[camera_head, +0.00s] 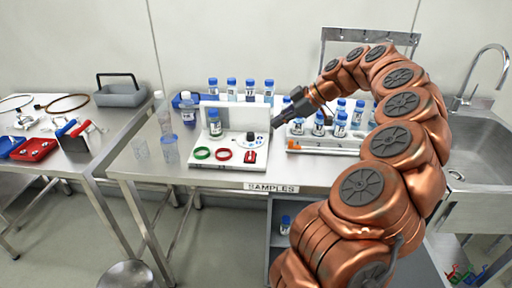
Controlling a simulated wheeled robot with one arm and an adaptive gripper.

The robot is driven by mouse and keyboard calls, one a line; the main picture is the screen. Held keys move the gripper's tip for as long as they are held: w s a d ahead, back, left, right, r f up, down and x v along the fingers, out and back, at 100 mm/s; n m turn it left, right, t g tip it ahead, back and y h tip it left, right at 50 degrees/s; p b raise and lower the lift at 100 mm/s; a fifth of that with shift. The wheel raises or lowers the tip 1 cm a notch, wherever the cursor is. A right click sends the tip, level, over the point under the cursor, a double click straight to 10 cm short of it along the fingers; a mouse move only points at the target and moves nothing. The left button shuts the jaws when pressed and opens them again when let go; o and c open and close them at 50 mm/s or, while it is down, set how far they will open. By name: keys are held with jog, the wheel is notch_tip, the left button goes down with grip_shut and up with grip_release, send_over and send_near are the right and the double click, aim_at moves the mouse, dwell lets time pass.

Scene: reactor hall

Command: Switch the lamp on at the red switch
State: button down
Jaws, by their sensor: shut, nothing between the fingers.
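A small red piece (249,156), which looks like the red switch, sits at the front right of a white panel unit (236,164) on the steel table. Its on or off position is too small to tell. I cannot make out a lamp for certain. My gripper (277,122) is shut and empty. In the picture it is above and right of the red piece, beside the unit's right edge, apart from the red piece. My arm reaches in from the right.
The unit also bears a green ring (202,153), a red ring (223,155), a black knob (250,136) and a blue-capped bottle (215,123). Clear cups (170,149) stand left. A bottle rack (321,144) stands right, near my arm. The table's front strip is clear.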

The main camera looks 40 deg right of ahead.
jog(key=shift+w+f, duration=0.1)
dwell(0.3)
jog(key=p, duration=0.3)
send_over(249, 153)
jog(key=s+d, duration=0.1)
jog(key=s, duration=0.1)
notch_tip(249, 153, down, 7)
jog(key=shift+w+r, duration=0.1)
jog(key=shift+r, duration=0.05)
jog(key=shift+w+d+f+p, duration=0.1)
jog(key=shift+d+f+p, duration=0.1)
jog(key=shift+f+p, duration=0.65)
jog(key=shift+w+d+f, duration=0.15)
jog(key=shift+f, duration=1.05)
jog(key=shift+f+b, duration=0.3)
jog(key=shift+b, duration=0.25)
jog(key=shift+d+r, duration=0.1)
jog(key=shift+a+b, duration=0.2)
jog(key=shift+b, duration=0.1)
